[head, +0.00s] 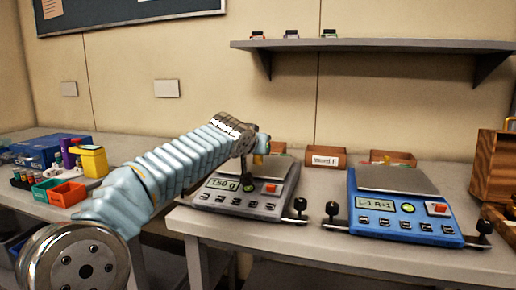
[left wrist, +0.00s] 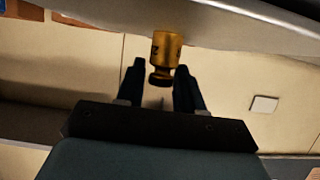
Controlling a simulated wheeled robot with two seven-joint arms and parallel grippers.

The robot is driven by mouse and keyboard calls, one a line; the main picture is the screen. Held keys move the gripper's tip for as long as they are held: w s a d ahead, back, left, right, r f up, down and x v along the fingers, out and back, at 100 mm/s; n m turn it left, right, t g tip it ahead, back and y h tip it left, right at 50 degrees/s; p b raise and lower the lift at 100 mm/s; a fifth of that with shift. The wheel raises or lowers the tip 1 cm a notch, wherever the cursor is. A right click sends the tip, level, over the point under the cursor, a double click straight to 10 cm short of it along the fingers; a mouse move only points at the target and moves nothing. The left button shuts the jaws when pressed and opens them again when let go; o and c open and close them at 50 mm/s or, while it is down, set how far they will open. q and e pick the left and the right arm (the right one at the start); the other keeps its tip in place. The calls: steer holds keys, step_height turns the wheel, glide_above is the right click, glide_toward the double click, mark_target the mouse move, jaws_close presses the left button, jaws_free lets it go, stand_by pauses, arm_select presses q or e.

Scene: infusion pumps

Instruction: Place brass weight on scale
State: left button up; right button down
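The brass weight (head: 258,159) shows in the head view at the grey scale (head: 240,204), partly hidden by my left gripper. In the left wrist view the brass weight (left wrist: 165,52) has its wide end against the pale pan edge and its knob toward my gripper. My left gripper (head: 257,149) is over the scale's pan. In the left wrist view its two dark fingers (left wrist: 160,82) are apart on either side of the knob, with gaps visible. The grey scale's display reads 150 g. My right gripper is not in view.
A blue scale (head: 400,206) stands to the right, its display reading what looks like L-1 R+1. Small brown boxes (head: 326,158) stand behind the scales. A wooden case (head: 494,166) is at the right edge. Coloured bins (head: 67,194) are at left. A shelf (head: 380,45) hangs above.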

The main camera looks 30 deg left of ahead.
arm_select(q)
steer(key=shift+o, duration=1.1)
steer(key=shift+r, duration=0.2)
steer(key=b+v, duration=0.1)
steer(key=v, duration=1.1)
